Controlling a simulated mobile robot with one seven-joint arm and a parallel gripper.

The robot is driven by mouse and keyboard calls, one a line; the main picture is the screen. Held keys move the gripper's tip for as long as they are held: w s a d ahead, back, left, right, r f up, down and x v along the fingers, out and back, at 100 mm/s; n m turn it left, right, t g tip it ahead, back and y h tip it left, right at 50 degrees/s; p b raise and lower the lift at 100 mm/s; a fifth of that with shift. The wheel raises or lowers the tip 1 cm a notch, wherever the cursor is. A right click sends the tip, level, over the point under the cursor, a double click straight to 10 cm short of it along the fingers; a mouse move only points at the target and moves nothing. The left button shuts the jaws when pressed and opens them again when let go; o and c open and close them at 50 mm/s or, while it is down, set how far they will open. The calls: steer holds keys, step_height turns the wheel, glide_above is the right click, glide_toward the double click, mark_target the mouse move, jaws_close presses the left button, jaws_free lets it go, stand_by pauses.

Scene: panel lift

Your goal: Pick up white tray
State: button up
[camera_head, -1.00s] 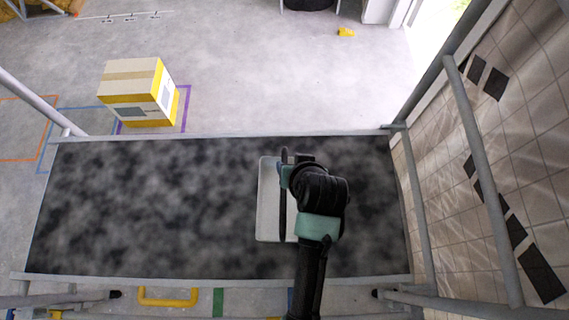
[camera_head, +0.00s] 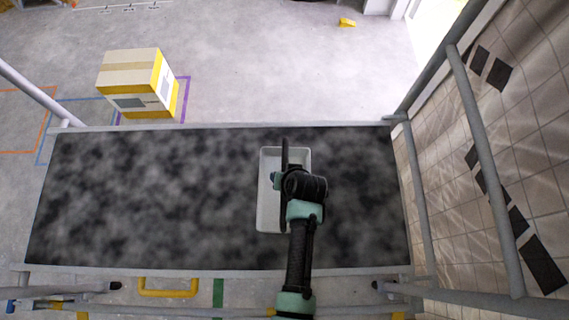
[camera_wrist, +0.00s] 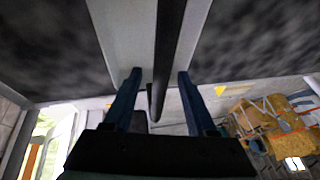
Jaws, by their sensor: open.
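The white tray (camera_head: 268,212) lies on the dark mottled table top, right of its middle. A long black bar (camera_head: 284,156) runs lengthwise over the tray. My arm and wrist cover much of the tray's right side in the head view. My gripper (camera_wrist: 160,77) is open in the wrist view, its two blue fingers apart. The black bar (camera_wrist: 168,45) passes between the fingers, with a gap on each side. The tray's pale surface (camera_wrist: 125,35) shows on both sides of the bar.
The table (camera_head: 130,200) is otherwise bare, with wide free room to the left. Grey rails (camera_head: 480,160) and a tiled wall (camera_head: 525,130) stand on the right. A yellow and white box (camera_head: 135,82) sits on the floor beyond the far edge.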

steer(key=shift+x, duration=1.65)
jaws_close()
steer(key=shift+r, duration=0.1)
